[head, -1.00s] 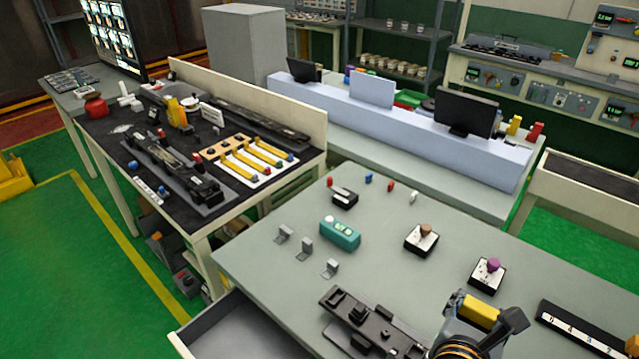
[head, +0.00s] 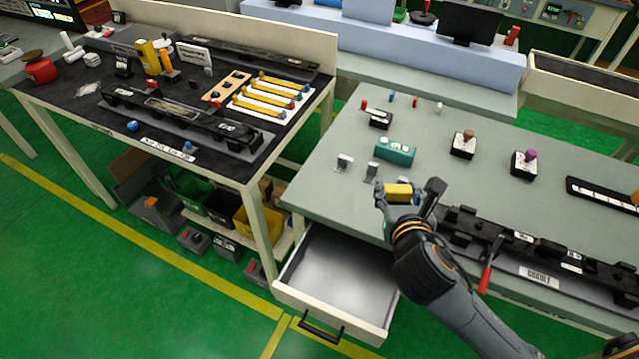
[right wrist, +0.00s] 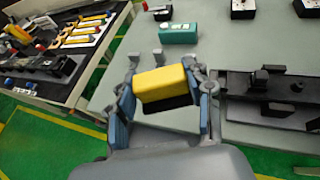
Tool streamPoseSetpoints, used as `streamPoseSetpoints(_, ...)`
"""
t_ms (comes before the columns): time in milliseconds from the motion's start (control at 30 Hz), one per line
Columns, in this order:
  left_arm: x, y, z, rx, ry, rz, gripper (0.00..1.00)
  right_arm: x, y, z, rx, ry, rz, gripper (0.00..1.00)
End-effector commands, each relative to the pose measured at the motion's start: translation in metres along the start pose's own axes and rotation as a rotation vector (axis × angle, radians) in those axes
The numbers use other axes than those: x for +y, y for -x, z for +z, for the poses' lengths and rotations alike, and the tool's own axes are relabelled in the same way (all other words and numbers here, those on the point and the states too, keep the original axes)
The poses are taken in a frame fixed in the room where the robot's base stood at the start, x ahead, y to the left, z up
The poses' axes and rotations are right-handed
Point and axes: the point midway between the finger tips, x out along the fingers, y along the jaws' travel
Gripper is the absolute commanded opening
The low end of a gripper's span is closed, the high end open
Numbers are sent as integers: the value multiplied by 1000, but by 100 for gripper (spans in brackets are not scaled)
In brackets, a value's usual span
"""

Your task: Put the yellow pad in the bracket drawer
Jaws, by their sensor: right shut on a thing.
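The yellow pad (head: 398,191) is a small yellow block. My right gripper (head: 405,194) is shut on it and holds it over the front part of the grey table, just behind the open drawer. In the right wrist view the pad (right wrist: 161,83) sits between the two blue-lined fingers of the gripper (right wrist: 165,90). The drawer (head: 338,268) is pulled out from under the table's front left; its grey inside looks empty. My left gripper is not in view.
Small metal brackets (head: 344,162) and a teal box (head: 396,150) stand on the grey table (head: 330,190). A black fixture (head: 540,245) lies along the front edge, right of my arm. A second bench (head: 80,110) with black fixtures stands left.

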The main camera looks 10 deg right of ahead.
Motion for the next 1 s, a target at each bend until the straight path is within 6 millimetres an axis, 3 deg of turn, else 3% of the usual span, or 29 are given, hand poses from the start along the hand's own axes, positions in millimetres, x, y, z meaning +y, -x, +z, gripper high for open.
streamPoseSetpoints(167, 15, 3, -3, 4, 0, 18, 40, 6, -17, 0, 0, -1, 6, 20)
streamPoseSetpoints(400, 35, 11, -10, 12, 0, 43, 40, 32, -74, -3, 1, -2, 6, 20)
streamPoseSetpoints(700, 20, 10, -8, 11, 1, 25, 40, 55, -135, -32, 2, 0, 7, 20)
streamPoseSetpoints(1000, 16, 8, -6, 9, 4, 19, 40, 63, -158, -47, 2, 0, 8, 20)
